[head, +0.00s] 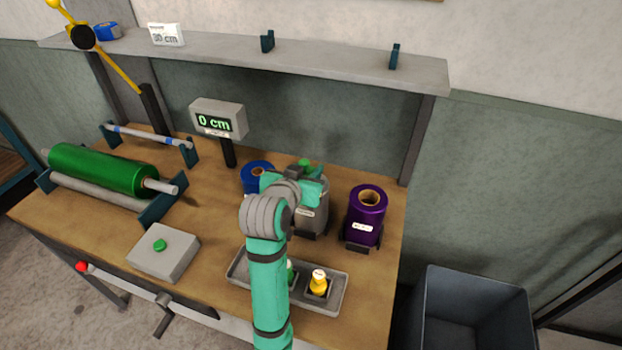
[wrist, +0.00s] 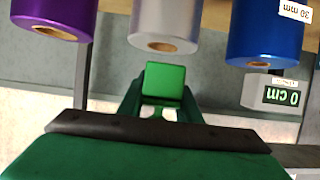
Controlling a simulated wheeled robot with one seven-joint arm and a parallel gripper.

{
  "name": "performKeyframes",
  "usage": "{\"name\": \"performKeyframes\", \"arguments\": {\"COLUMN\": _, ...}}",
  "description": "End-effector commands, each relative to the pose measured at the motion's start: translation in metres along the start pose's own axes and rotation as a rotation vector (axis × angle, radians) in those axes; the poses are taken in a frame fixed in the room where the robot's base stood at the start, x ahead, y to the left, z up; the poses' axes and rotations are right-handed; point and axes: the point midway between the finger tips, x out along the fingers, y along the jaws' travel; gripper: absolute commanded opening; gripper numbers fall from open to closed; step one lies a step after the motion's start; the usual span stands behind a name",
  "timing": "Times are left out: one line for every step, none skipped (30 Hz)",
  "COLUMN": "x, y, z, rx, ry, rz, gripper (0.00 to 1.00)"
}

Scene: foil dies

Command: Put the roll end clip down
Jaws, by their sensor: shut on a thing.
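The roll end clip looks like a small green block (wrist: 164,80) held between the fingertips of my gripper (wrist: 160,104) in the wrist view. In the head view a bit of green (head: 306,163) shows just beyond my gripper (head: 300,184). The gripper is above the back of the bench, over the silver roll (head: 312,213). The wrist view is upside down and shows the silver roll (wrist: 165,25) near the clip, apart from it in the picture. My arm hides part of the silver and blue rolls in the head view.
A blue roll (head: 256,174) and a purple roll (head: 367,215) flank the silver one. A grey tray (head: 334,301) holds a yellow item (head: 319,283) and a green one. A green roll (head: 102,170) lies on rollers at left. A display (head: 217,119) reads 0 cm. A bin (head: 472,310) stands right.

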Motion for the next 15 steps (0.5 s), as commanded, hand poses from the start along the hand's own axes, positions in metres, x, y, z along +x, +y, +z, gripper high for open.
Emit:
{"name": "performKeyframes", "arguments": {"x": 0.004, "y": 0.003, "z": 0.003, "rx": 0.0, "ry": -0.002, "rz": 0.003, "gripper": 0.09}}
{"name": "performKeyframes", "arguments": {"x": 0.008, "y": 0.004, "z": 0.005, "rx": 0.0, "ry": -0.004, "rz": 0.004, "gripper": 0.09}}
{"name": "performKeyframes", "arguments": {"x": 0.01, "y": 0.004, "z": 0.011, "rx": -0.002, "ry": -0.005, "rz": 0.003, "gripper": 0.09}}
{"name": "performKeyframes", "arguments": {"x": 0.012, "y": 0.004, "z": 0.016, "rx": -0.003, "ry": -0.005, "rz": 0.003, "gripper": 0.09}}
{"name": "performKeyframes", "arguments": {"x": 0.013, "y": 0.004, "z": 0.02, "rx": -0.003, "ry": -0.005, "rz": 0.003, "gripper": 0.09}}
{"name": "performKeyframes", "arguments": {"x": 0.015, "y": 0.004, "z": 0.025, "rx": -0.002, "ry": -0.004, "rz": 0.003, "gripper": 0.09}}
{"name": "performKeyframes", "arguments": {"x": 0.017, "y": 0.004, "z": 0.028, "rx": -0.002, "ry": -0.004, "rz": 0.003, "gripper": 0.09}}
{"name": "performKeyframes", "arguments": {"x": 0.018, "y": 0.005, "z": 0.031, "rx": -0.001, "ry": -0.004, "rz": 0.004, "gripper": 0.09}}
{"name": "performKeyframes", "arguments": {"x": 0.019, "y": 0.005, "z": 0.032, "rx": 0.0, "ry": -0.003, "rz": 0.004, "gripper": 0.09}}
{"name": "performKeyframes", "arguments": {"x": 0.019, "y": 0.005, "z": 0.033, "rx": 0.0, "ry": -0.002, "rz": 0.004, "gripper": 0.09}}
{"name": "performKeyframes", "arguments": {"x": 0.019, "y": 0.005, "z": 0.033, "rx": 0.0, "ry": -0.002, "rz": 0.004, "gripper": 0.09}}
{"name": "performKeyframes", "arguments": {"x": 0.019, "y": 0.005, "z": 0.033, "rx": 0.001, "ry": -0.003, "rz": 0.004, "gripper": 0.09}}
{"name": "performKeyframes", "arguments": {"x": 0.02, "y": 0.005, "z": 0.033, "rx": 0.0, "ry": -0.004, "rz": 0.004, "gripper": 0.09}}
{"name": "performKeyframes", "arguments": {"x": 0.02, "y": 0.005, "z": 0.034, "rx": 0.0, "ry": -0.004, "rz": 0.004, "gripper": 0.09}}
{"name": "performKeyframes", "arguments": {"x": 0.02, "y": 0.005, "z": 0.034, "rx": 0.0, "ry": -0.006, "rz": 0.004, "gripper": 0.09}}
